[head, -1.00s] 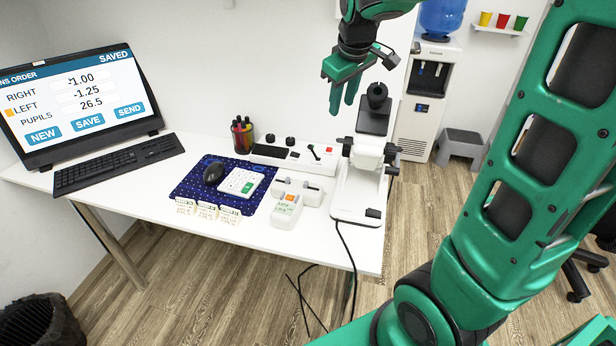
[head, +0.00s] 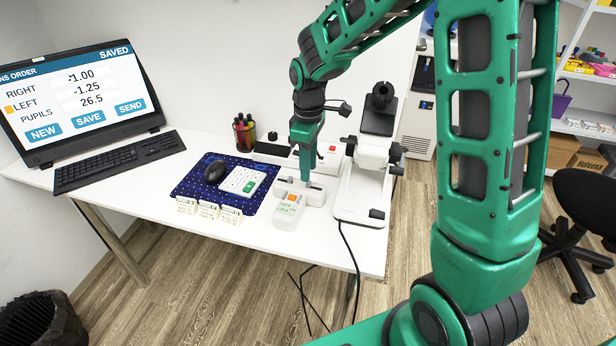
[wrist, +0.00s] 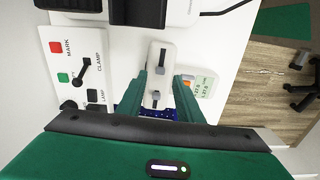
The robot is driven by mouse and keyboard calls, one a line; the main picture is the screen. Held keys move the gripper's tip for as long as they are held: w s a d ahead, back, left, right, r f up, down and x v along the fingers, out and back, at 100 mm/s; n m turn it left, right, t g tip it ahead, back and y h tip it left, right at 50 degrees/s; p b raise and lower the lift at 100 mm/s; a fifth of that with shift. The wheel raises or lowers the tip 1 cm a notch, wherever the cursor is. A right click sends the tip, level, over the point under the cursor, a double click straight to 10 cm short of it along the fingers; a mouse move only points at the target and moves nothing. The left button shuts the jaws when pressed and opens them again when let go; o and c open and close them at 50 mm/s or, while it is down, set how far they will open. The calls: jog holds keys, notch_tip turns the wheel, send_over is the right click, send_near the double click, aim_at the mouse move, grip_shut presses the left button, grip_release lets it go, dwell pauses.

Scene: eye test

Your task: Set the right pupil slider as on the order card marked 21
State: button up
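The white pupil gauge (head: 314,197) lies on the desk, with two grey sliders on its top. In the wrist view, the upper slider (wrist: 163,56), on the gauge's right end, and the lower slider (wrist: 157,97) both show. My gripper (wrist: 160,76) is open over the gauge, one finger on each long side; neither finger visibly grips a slider. In the head view, my gripper (head: 305,184) points down at the gauge's right half and hides the right slider. Three order cards (head: 208,213) stand at the desk's front edge; their numbers are too small to read.
A white readout box (head: 287,210) with an orange button stands in front of the gauge. The lens instrument (head: 357,200) stands close right. A white panel (wrist: 85,75) with MARK and CLAMP controls lies behind. The mat (head: 213,183) holds mouse and keypad. The monitor (head: 75,100) reads SAVED.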

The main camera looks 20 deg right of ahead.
aim_at(309, 184)
jog(key=shift+f, duration=2.1)
jog(key=shift+d, duration=0.1)
grip_shut()
